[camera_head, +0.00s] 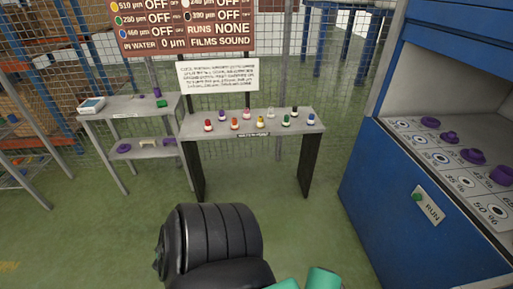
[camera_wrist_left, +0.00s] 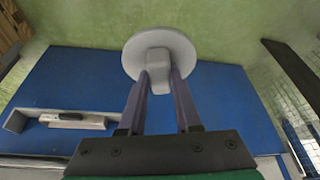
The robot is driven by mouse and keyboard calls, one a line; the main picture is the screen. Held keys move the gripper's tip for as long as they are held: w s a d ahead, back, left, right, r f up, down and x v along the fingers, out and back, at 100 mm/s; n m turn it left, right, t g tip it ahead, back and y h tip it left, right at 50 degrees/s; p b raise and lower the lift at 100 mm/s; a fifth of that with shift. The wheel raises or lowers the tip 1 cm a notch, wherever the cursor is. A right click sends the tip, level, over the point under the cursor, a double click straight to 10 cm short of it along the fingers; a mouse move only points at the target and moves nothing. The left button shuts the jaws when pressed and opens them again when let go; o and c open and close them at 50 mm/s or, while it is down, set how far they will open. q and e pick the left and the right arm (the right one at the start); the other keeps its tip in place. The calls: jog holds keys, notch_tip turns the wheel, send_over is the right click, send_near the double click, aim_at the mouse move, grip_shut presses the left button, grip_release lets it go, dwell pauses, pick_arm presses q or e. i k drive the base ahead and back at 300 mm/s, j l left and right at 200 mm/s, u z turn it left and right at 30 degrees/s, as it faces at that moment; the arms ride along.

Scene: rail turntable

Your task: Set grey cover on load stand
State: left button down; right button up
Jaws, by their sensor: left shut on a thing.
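The grey cover (camera_wrist_left: 158,52) is a round pale grey disc with a raised block-shaped grip in its middle, seen in the left wrist view. My left gripper (camera_wrist_left: 159,82) is shut on that grip, one purple finger on each side, and holds the disc in front of a blue panel and the green floor. In the head view neither gripper nor the cover shows; only a black arm link of mine and teal parts fill the bottom. My right gripper is out of view. I cannot pick out the load stand with certainty.
A blue cabinet (camera_head: 370,190) with purple knobbed pieces (camera_head: 445,137) on a marked shelf and a RUN button (camera_head: 418,197) stands right. A grey table (camera_head: 311,130) holds several small coloured bottles. A grey side stand (camera_head: 90,118) is left. Green floor (camera_head: 100,235) between is clear.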

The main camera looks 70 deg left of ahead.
aim_at(138, 106)
jog(key=j+u, duration=0.95)
jog(key=i+j+u, duration=0.1)
jog(key=j+u, duration=0.35)
jog(key=i+j+u, duration=0.2)
jog(key=j+u, duration=0.25)
jog(key=i+j+u, duration=0.25)
jog(key=u, duration=0.25)
jog(key=j, duration=0.1)
